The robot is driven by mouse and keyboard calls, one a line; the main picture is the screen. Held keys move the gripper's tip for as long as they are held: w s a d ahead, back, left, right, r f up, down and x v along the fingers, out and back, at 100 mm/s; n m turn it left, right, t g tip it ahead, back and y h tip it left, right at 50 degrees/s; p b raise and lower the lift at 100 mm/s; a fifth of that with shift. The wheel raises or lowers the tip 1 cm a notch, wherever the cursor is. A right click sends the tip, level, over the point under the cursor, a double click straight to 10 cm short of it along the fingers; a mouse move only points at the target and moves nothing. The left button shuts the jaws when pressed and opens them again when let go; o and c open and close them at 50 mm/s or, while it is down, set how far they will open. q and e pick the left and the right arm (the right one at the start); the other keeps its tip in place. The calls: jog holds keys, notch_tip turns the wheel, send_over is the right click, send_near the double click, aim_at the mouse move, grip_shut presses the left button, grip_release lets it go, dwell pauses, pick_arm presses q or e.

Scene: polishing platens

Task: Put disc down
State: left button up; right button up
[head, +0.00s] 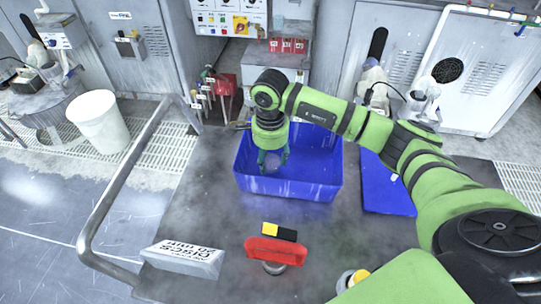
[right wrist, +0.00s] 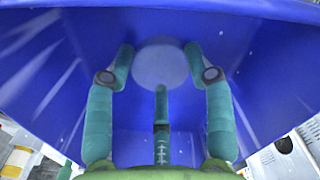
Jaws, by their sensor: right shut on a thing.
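My right gripper (head: 270,162) reaches down into the blue bin (head: 295,190) on the grey cart top. It is shut on a pale grey round disc (right wrist: 160,62), with a finger at each side of the disc in the right wrist view. In the head view the disc (head: 271,167) is small and partly hidden by the fingers. In the right wrist view the bin's blue inside (right wrist: 260,60) surrounds the disc; I cannot tell whether the disc touches the bottom. My left gripper is not in view.
A blue flat panel (head: 385,190) lies right of the bin. A white labelled block (head: 185,258), a red object (head: 275,251) and a yellow-black block (head: 279,232) are on the cart's front. A metal rail (head: 128,175) runs along the left. A white bucket (head: 100,122) stands beyond it.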

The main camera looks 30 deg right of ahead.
aim_at(270, 161)
jog(key=shift+f, duration=0.15)
jog(key=o, duration=1.2)
jog(key=shift+o, duration=0.2)
jog(key=shift+r, duration=0.5)
notch_tip(270, 161, up, 11)
jog(key=b, duration=0.2)
jog(key=shift+r, duration=0.2)
